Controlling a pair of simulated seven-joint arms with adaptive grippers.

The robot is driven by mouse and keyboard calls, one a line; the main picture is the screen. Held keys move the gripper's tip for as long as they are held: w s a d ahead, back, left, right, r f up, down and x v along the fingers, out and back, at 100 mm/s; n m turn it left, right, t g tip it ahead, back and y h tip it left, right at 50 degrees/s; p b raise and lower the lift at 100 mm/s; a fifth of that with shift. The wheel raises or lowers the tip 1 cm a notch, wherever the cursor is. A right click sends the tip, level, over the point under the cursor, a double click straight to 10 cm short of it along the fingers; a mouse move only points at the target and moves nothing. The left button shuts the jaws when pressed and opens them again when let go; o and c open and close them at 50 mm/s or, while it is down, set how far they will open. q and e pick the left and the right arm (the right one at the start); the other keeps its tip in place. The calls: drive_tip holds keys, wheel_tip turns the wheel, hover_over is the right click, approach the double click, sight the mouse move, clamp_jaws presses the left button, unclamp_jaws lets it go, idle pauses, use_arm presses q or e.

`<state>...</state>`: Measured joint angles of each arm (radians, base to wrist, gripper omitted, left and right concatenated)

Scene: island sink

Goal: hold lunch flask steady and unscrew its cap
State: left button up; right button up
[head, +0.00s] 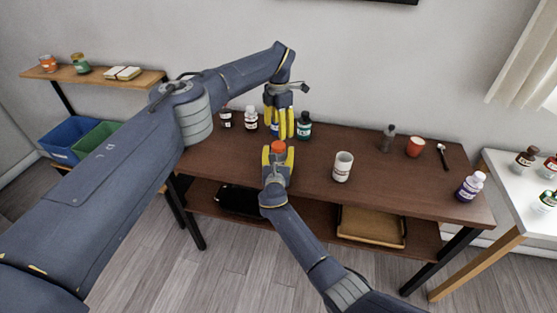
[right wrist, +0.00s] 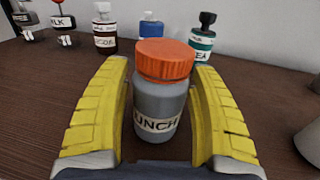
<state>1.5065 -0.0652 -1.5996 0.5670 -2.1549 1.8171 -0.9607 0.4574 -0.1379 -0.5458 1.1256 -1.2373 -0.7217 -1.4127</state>
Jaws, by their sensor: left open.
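The lunch flask (right wrist: 158,105) is a grey bottle with an orange ribbed cap (right wrist: 165,60) and a white label reading "UNCH". It stands upright on the brown table, and its orange cap (head: 278,147) shows in the head view. In the head view the right gripper (head: 278,158) hides most of the body. My left gripper (head: 281,130) points down, open and empty, above the cap and apart from it. It is not in the right wrist view.
A white mug (head: 342,167) stands to the right. Farther right are a grey bottle (head: 387,140), a red cup (head: 415,147) and a purple bottle (head: 469,187).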

sight(278, 145)
clamp_jaws()
use_arm(q)
drive_tip(key=shift+a+r, duration=0.1)
drive_tip(key=m, duration=0.8)
drive_tip(key=shift+m, duration=0.3)
drive_tip(key=m, duration=0.9)
drive_tip(key=shift+s, duration=0.1)
drive_tip(key=shift+f, duration=4.1)
drive_tip(key=shift+c, duration=0.3)
use_arm(e)
drive_tip(key=shift+f, duration=0.1)
